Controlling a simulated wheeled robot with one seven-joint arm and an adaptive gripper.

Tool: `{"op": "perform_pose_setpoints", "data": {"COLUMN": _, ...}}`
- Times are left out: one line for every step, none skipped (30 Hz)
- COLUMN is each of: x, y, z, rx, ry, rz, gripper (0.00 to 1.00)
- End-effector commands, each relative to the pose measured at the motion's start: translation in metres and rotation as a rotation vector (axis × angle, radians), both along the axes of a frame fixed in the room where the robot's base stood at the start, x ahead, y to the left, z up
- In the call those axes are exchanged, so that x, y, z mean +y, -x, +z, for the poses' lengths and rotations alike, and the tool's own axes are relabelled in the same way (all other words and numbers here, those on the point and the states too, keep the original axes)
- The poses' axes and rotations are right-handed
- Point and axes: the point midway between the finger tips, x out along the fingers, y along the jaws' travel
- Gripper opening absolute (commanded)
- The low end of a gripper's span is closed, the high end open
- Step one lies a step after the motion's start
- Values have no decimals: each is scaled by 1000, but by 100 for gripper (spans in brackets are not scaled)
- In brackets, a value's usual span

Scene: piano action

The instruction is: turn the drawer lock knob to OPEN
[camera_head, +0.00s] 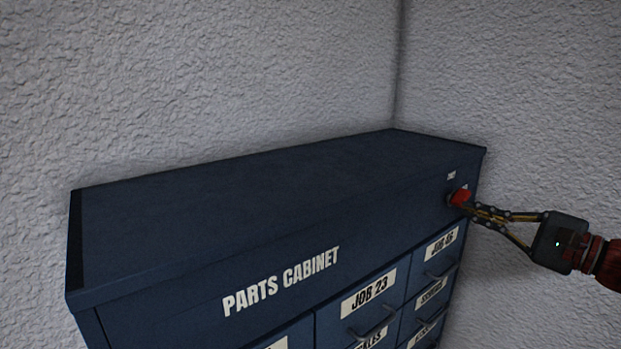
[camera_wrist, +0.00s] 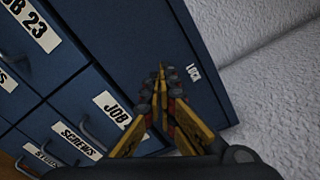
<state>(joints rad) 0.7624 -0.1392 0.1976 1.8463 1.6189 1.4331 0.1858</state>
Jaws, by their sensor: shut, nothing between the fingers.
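The red lock knob (camera_head: 460,197) is on the upper right of the front of the blue parts cabinet (camera_head: 230,190) in the head view. Small white labels sit by it; one reads LOCK (camera_wrist: 193,73) in the wrist view. My gripper (camera_head: 468,206) is shut, its fingertips at the knob in the head view; I cannot tell whether they touch it. In the wrist view my gripper (camera_wrist: 162,70) points at the cabinet front beside the LOCK label, and its fingers hide most of the knob. The knob's setting is not readable.
Labelled drawers with handles, such as JOB 23 (camera_head: 369,297) and JOB 45 (camera_head: 442,244), lie below and left of the knob. Textured walls (camera_head: 520,90) stand behind and to the right of the cabinet. The cabinet top is bare.

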Motion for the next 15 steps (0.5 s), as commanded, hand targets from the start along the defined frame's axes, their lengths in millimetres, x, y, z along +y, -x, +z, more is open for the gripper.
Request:
{"op": "perform_pose_setpoints", "data": {"x": 4, "y": -5, "z": -2, "rx": 0, "ry": 0, "rz": 3, "gripper": 0}}
{"op": "perform_pose_setpoints", "data": {"x": 6, "y": -7, "z": -2, "rx": 0, "ry": 0, "rz": 3, "gripper": 0}}
{"op": "perform_pose_setpoints", "data": {"x": 8, "y": -10, "z": -2, "rx": 0, "ry": 0, "rz": 2, "gripper": 0}}
{"op": "perform_pose_setpoints", "data": {"x": 10, "y": -12, "z": -2, "rx": 0, "ry": 0, "rz": 1, "gripper": 0}}
{"op": "perform_pose_setpoints", "data": {"x": 11, "y": -14, "z": -2, "rx": 0, "ry": 0, "rz": 2, "gripper": 0}}
{"op": "perform_pose_setpoints", "data": {"x": 12, "y": -16, "z": -2, "rx": 0, "ry": 0, "rz": 2, "gripper": 0}}
{"op": "perform_pose_setpoints", "data": {"x": 13, "y": -17, "z": -2, "rx": 0, "ry": 0, "rz": 2, "gripper": 0}}
{"op": "perform_pose_setpoints", "data": {"x": 14, "y": -18, "z": -2, "rx": 0, "ry": 0, "rz": 1, "gripper": 0}}
{"op": "perform_pose_setpoints", "data": {"x": 15, "y": -19, "z": -2, "rx": 0, "ry": 0, "rz": 1, "gripper": 0}}
{"op": "perform_pose_setpoints", "data": {"x": 15, "y": -20, "z": -2, "rx": 1, "ry": 1, "rz": 0, "gripper": 0}}
{"op": "perform_pose_setpoints", "data": {"x": 15, "y": -20, "z": -1, "rx": 1, "ry": 1, "rz": 0, "gripper": 0}}
{"op": "perform_pose_setpoints", "data": {"x": 16, "y": -20, "z": -1, "rx": 1, "ry": -1, "rz": 0, "gripper": 0}}
{"op": "perform_pose_setpoints", "data": {"x": 16, "y": -21, "z": -1, "rx": 1, "ry": -1, "rz": 0, "gripper": 0}}
{"op": "perform_pose_setpoints", "data": {"x": 16, "y": -21, "z": -1, "rx": 1, "ry": -1, "rz": 0, "gripper": 0}}
{"op": "perform_pose_setpoints", "data": {"x": 16, "y": -21, "z": -1, "rx": 1, "ry": 0, "rz": -1, "gripper": 0}}
